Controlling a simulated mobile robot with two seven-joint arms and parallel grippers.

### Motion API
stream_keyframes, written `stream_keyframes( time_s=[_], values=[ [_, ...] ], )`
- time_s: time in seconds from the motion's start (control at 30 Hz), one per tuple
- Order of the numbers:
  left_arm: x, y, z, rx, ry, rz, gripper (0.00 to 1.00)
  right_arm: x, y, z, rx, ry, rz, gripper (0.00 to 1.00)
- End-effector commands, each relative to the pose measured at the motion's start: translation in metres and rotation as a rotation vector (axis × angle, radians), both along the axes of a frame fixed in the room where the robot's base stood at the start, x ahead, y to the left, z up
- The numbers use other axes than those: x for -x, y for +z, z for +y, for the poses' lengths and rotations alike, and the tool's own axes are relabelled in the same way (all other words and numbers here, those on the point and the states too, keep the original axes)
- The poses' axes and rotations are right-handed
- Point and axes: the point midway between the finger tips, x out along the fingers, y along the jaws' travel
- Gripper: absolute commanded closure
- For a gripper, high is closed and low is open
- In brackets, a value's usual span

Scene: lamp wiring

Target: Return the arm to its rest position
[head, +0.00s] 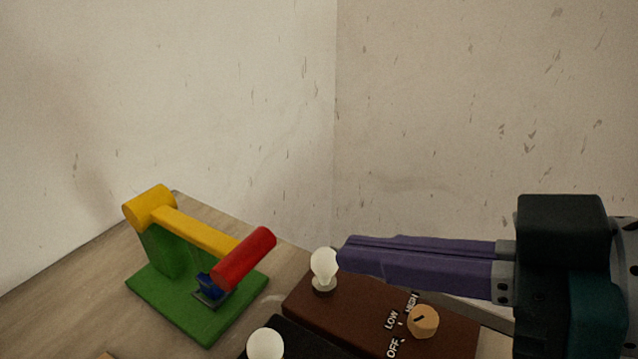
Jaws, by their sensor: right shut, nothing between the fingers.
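My right gripper (345,252) comes in from the right with its long purple fingers together, shut and empty. Its tips are just beside the right edge of a white bulb (323,266) in the picture; I cannot tell whether they touch it. The bulb stands upright in a socket on a brown box (310,297). The box carries a tan knob (423,321) with OFF, LOW and HIGH markings. The fingers pass over the box and hide part of its back. My left gripper is not in view.
A toy-like clamp (180,312) with green base, yellow arm and red handle stands at the left on the wooden table (60,300). A second white bulb (265,344) is at the bottom edge by a black part. Walls meet behind; the space above is free.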

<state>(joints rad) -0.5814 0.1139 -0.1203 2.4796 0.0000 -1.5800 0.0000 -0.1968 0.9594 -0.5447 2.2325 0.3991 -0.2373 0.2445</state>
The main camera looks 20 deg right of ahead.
Motion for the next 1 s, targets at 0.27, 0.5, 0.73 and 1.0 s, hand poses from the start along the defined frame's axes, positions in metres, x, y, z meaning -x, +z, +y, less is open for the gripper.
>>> stream_keyframes(
  time_s=[0.27,0.5,0.73,1.0],
  values=[
    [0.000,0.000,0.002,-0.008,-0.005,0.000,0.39,0.003,0.001,-0.003,0.000,0.001,0.000,1.00],
    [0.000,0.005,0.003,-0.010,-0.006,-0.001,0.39,0.003,0.002,-0.001,0.018,-0.021,0.015,1.00],
    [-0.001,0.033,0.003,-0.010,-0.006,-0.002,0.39,0.012,-0.008,-0.016,0.189,-0.236,0.199,1.00],
    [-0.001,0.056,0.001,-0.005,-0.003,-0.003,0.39,0.071,-0.031,-0.067,0.382,-0.495,0.583,1.00]
  ],
)
